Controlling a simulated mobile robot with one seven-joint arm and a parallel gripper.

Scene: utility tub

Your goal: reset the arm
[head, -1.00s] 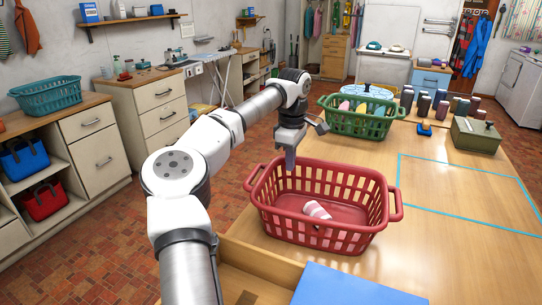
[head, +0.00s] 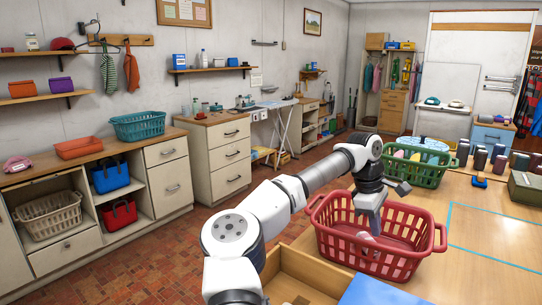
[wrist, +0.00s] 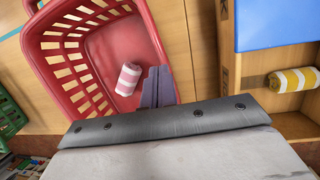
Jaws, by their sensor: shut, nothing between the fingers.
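My gripper (head: 374,222) hangs at the end of my outstretched arm, pointing down over the red basket (head: 428,240). Its fingers are together and empty; they also show in the wrist view (wrist: 156,86), over the right part of the red basket (wrist: 60,62). A pink-and-white striped roll (wrist: 128,80) lies on the basket floor beside the fingertips, apart from the grip. In the head view my gripper partly covers it.
A green basket (head: 428,172) stands behind, near several dark jars. An open wooden compartment (head: 325,275) in front holds a yellow-and-white striped roll (wrist: 293,80). A blue panel (head: 375,292) is beside it. The table's right side (head: 490,225), marked with blue tape, is clear.

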